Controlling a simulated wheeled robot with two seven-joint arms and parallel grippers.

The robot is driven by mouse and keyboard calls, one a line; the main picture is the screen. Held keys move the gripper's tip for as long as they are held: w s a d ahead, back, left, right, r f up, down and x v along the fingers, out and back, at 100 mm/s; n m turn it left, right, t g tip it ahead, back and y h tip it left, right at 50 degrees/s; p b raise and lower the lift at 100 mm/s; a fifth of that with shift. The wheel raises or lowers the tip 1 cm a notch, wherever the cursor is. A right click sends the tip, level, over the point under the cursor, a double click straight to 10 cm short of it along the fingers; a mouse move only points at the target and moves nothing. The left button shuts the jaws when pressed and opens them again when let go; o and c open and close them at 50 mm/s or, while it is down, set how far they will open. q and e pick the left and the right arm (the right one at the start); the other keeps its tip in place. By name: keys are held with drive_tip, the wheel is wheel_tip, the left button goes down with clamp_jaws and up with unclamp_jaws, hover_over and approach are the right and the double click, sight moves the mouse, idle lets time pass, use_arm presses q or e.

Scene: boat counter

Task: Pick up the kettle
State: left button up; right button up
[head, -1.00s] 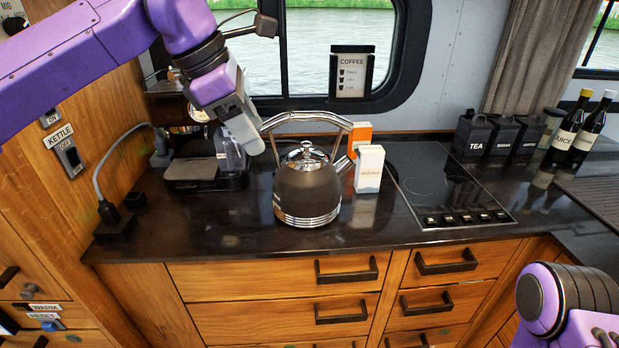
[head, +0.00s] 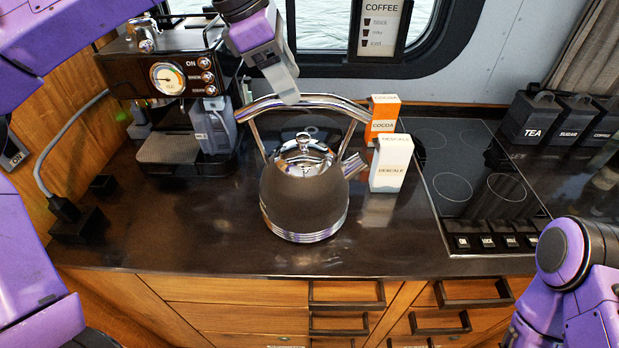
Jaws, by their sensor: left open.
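The kettle (head: 305,197), with a dark body, chrome lid and tall arched chrome handle, stands upright on the dark counter in the head view. Its spout points right. My left gripper (head: 290,96) reaches down from above and is open at the top of the handle's arch, overlapping it in the picture. Whether the fingers straddle or touch the handle cannot be told. My right gripper is out of view; only part of my right arm shows at the lower right.
A coffee machine (head: 170,85) stands left of the kettle. Orange cocoa (head: 384,114) and white descale (head: 391,163) boxes stand close to the spout. A hob (head: 465,170) lies further right, with dark canisters (head: 530,118) behind. The counter (head: 200,240) before the kettle is clear.

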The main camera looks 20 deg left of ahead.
sight(307, 107)
use_arm(q)
drive_tip(key=shift+s+d+f, duration=0.25)
drive_tip(key=shift+s+f, duration=0.1)
drive_tip(key=shift+f, duration=0.1)
drive_tip(key=w+d+f, duration=0.1)
drive_tip(key=f+p, duration=0.1)
drive_tip(key=f, duration=0.1)
drive_tip(key=w+d+f, duration=0.1)
drive_tip(key=shift+w+d+f+p, duration=0.3)
drive_tip(key=shift+f, duration=0.05)
drive_tip(key=shift+d+f, duration=0.1)
drive_tip(key=shift+f, duration=0.2)
drive_tip(key=shift+s+r, duration=0.1)
drive_tip(key=shift+s, duration=0.2)
drive_tip(key=shift+w, duration=0.1)
clamp_jaws()
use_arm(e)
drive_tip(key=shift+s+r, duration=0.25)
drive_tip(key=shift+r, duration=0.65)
use_arm(q)
drive_tip(key=shift+f, duration=0.2)
drive_tip(key=shift+r, duration=0.15)
